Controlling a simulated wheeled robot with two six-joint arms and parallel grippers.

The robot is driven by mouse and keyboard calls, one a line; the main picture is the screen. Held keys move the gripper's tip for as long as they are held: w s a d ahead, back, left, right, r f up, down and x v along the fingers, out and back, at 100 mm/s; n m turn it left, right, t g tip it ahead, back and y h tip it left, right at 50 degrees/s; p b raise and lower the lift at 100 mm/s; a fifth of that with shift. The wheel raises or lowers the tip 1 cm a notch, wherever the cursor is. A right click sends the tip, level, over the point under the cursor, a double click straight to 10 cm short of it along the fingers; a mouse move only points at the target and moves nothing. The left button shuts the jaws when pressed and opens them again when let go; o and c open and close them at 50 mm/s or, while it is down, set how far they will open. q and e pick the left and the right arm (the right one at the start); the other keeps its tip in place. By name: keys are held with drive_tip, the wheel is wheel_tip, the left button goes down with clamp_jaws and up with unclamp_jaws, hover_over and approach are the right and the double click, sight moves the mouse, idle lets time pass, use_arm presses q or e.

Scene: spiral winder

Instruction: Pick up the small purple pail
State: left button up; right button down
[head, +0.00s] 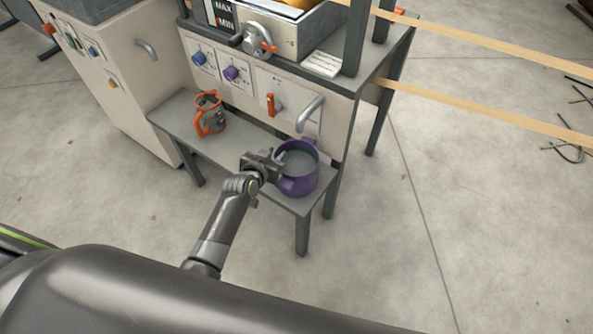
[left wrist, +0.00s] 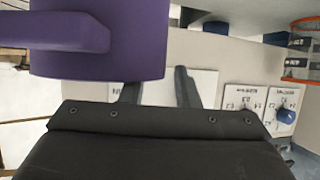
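The small purple pail (head: 308,182) stands upright near the right end of the low grey shelf on the front of the machine. Its inside looks grey-green, and a purple handle sticks out toward my left gripper (head: 270,163). That gripper is at the pail's left side, near its rim. In the left wrist view the pail (left wrist: 100,55) fills the upper left, and the gripper (left wrist: 158,88) shows two fingers apart with only the pale panel between them. One finger's tip meets the pail's edge in the picture; contact cannot be told. My right gripper is not in view.
A grey pail with orange rim and handle (head: 210,118) stands farther left on the shelf (head: 165,118). Above are knobs, a red lever (head: 270,104) and a grey handle (head: 309,114). Wooden strips (head: 480,115) run out right. The floor at right is largely clear.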

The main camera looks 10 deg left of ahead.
use_arm(q)
clamp_jaws()
idle(0.5)
idle(0.8)
drive_tip(key=shift+r, duration=0.15)
